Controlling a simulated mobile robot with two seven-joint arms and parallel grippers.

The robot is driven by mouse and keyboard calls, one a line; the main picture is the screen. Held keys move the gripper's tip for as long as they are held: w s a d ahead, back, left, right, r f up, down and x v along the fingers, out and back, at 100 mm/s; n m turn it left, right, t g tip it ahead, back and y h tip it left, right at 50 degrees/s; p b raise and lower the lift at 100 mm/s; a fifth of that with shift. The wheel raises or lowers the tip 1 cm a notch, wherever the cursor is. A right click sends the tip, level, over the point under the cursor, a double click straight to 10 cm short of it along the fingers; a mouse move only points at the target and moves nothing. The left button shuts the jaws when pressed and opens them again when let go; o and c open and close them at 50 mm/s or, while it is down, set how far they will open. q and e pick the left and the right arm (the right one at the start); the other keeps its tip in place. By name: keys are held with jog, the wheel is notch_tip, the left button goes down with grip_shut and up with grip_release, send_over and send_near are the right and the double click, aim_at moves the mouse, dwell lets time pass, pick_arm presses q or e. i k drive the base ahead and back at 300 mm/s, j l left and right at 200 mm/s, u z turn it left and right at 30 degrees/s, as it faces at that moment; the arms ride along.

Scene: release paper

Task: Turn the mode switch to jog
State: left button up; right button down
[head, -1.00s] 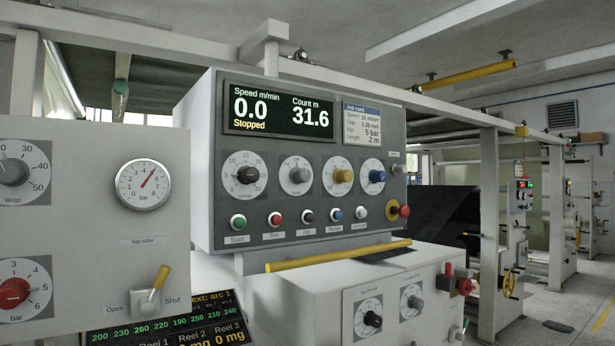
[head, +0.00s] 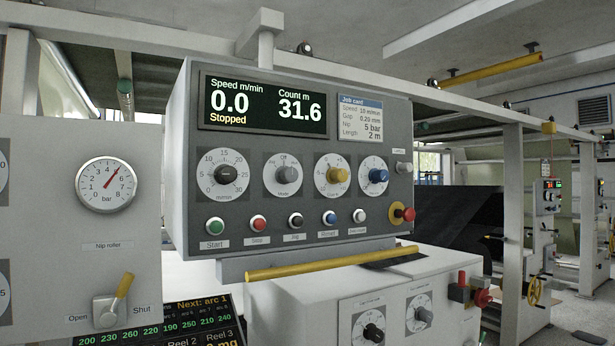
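The mode switch is a grey knob on a white round dial (head: 288,175) on the dark control panel (head: 392,140), second from the left in the dial row. Small labels ring it, with one at the top that seems to read "Off"; the others and the knob's exact setting are too small to tell. It sits between the black speed knob (head: 229,175) and the yellow knob (head: 338,175). Neither of my grippers shows in the head view.
The display (head: 264,104) reads 0.0 m/min, Stopped, count 31.6 m. Several push buttons (head: 296,220) sit below the dials, with a red knob on yellow (head: 404,213) at right. A yellow bar (head: 330,262) runs under the panel. A lever (head: 118,299) stands at lower left.

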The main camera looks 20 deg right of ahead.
aim_at(284, 175)
jog(key=i+l+u, duration=0.1)
jog(key=l, duration=0.95)
jog(key=i+l+u, duration=0.1)
jog(key=l, duration=1)
jog(key=i+l+u, duration=0.1)
jog(key=l, duration=1)
jog(key=i+j, duration=0.05)
